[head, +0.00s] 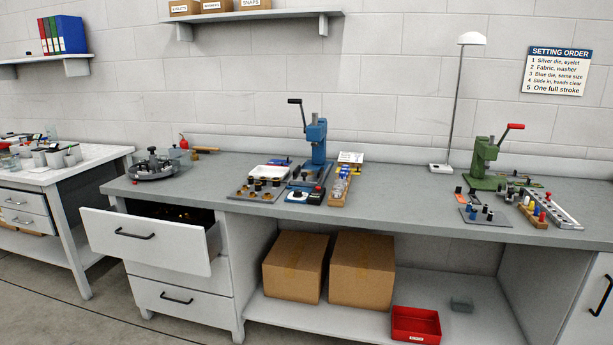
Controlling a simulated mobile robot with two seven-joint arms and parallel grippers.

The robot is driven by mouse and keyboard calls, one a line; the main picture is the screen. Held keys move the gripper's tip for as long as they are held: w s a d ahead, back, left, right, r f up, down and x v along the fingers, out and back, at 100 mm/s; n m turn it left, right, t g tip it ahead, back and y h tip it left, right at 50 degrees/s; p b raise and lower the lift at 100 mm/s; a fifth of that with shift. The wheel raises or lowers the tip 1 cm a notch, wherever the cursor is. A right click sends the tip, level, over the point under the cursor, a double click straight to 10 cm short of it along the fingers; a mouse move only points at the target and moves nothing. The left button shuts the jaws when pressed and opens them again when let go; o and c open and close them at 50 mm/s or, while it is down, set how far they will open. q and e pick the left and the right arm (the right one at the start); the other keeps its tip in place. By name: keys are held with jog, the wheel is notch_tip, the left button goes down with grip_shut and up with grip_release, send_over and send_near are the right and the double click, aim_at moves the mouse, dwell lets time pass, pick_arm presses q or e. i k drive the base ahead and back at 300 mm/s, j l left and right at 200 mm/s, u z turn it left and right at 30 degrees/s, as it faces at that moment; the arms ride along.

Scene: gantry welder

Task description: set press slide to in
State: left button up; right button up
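A blue hand press (316,140) with a black lever stands on the grey workbench (400,190) near the middle of the head view. Low parts sit at its foot, among them a small block with a white top (298,196); I cannot tell which part is the slide or how far in it is. A green press (483,158) with a red-tipped lever stands farther right. A long pale rail (562,212) lies in front of it, angled toward the bench front. Neither of my grippers shows.
Trays of dies (262,188) and a wooden strip of parts (340,190) flank the blue press. A drawer (150,236) hangs open at the left. A lamp (441,168) stands between the presses. Bare bench lies between the two press groups.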

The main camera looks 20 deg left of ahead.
aim_at(301, 178)
jog(key=i+j+z, duration=0.1)
jog(key=i+j, duration=0.15)
jog(key=i, duration=0.15)
jog(key=i+j, duration=0.25)
jog(key=i, duration=0.2)
jog(key=l+z, duration=0.05)
